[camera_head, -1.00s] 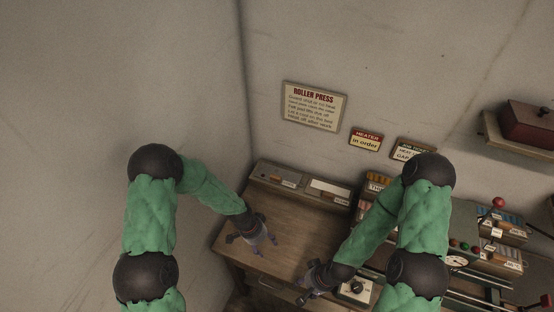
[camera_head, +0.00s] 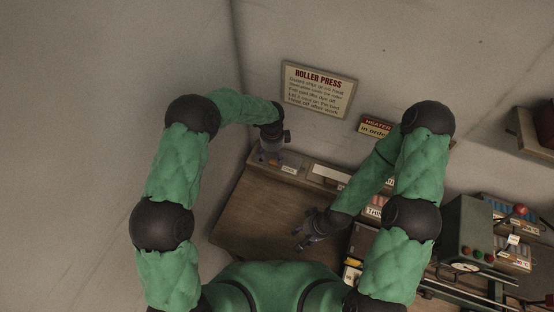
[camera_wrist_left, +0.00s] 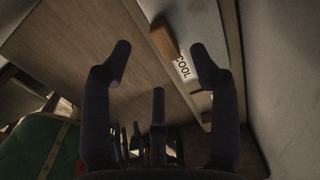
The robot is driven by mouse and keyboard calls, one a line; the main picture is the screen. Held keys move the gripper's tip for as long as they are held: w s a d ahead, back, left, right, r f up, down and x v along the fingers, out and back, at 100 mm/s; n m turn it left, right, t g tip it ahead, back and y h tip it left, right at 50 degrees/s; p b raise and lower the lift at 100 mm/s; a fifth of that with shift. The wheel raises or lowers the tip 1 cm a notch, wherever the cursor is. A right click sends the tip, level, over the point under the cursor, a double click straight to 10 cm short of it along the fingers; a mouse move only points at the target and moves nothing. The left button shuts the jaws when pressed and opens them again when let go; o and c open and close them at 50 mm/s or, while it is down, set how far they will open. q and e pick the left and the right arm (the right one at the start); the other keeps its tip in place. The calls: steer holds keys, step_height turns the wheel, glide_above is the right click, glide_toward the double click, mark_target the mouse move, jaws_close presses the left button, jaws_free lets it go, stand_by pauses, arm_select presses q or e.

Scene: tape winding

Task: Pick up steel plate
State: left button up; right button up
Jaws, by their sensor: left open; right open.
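In the left wrist view, a pale grey flat surface (camera_wrist_left: 192,14), seemingly the steel plate, lies in a shelf-like tray at the table's back. A brown wooden block (camera_wrist_left: 164,40) and a white label reading "COOL" (camera_wrist_left: 183,68) are beside it. My left gripper (camera_head: 270,160) is open and empty over the left end of this tray; its fingers span the label area in the wrist view (camera_wrist_left: 160,55). In the head view my left gripper hides most of the plate. My right gripper (camera_head: 303,240) is open and empty over the table's right part.
The wooden table (camera_head: 255,215) is mostly bare. A second tray with a white panel (camera_head: 330,172) is to the right along the back edge. A green machine (camera_head: 466,235) and rails stand further right. Walls with a "ROLLER PRESS" sign (camera_head: 318,90) are close behind.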

mark_target(274, 163)
arm_select(q)
steer(key=f, duration=0.6)
steer(key=shift+s+d+f, duration=0.1)
steer(key=shift+d+f, duration=0.15)
steer(key=shift+f, duration=0.1)
jaws_close()
